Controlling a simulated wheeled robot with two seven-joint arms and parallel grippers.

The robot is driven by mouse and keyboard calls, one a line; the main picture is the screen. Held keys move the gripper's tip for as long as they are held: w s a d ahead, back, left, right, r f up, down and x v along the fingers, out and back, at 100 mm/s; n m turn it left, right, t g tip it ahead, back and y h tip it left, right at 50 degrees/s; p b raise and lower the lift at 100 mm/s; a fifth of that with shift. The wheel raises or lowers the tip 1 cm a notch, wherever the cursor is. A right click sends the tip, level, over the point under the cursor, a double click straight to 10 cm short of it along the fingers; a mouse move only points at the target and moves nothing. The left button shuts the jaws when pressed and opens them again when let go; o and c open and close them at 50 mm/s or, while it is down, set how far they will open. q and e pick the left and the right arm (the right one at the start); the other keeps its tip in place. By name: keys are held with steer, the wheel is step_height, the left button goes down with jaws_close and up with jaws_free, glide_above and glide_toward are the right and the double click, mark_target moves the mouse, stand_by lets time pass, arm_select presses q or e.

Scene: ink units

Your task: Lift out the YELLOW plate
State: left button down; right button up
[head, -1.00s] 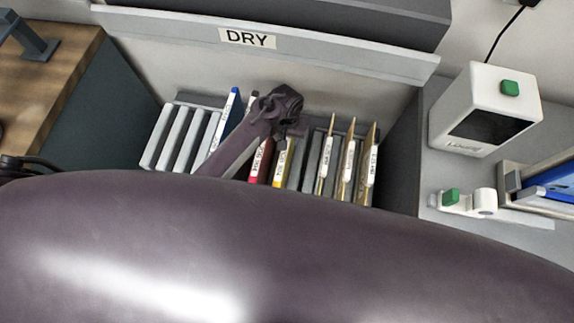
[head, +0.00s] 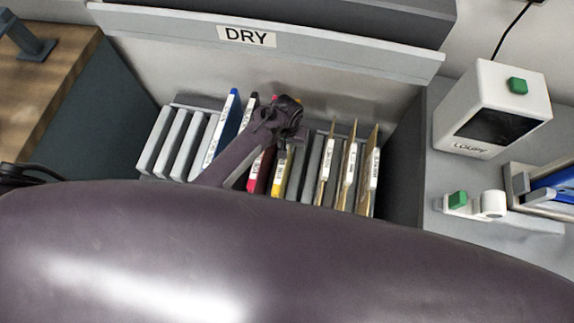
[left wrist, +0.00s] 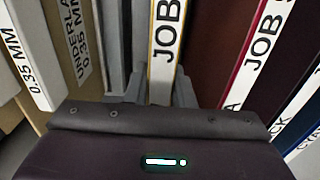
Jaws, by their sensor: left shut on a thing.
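The yellow plate (head: 279,177) stands upright in the DRY rack, its yellow lower end and white label showing below my left gripper (head: 289,138). In the left wrist view the plate (left wrist: 166,42) has a yellow edge and a white label reading JOB. It sits between the two grey fingers of my left gripper (left wrist: 160,92), which is shut on it. Part of the plate is hidden by the gripper in the head view. My right gripper is not in view.
A red plate (head: 259,172) stands close on the left, with a blue one (head: 226,125) further left. Grey dividers and several tan-edged plates (head: 349,175) stand on the right. A white LOUPE box (head: 480,130) is on the right counter. My large purple arm link covers the foreground.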

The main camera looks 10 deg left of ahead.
arm_select(q)
step_height(320, 180, up, 8)
steer(key=p, duration=0.8)
steer(key=shift+r, duration=1.5)
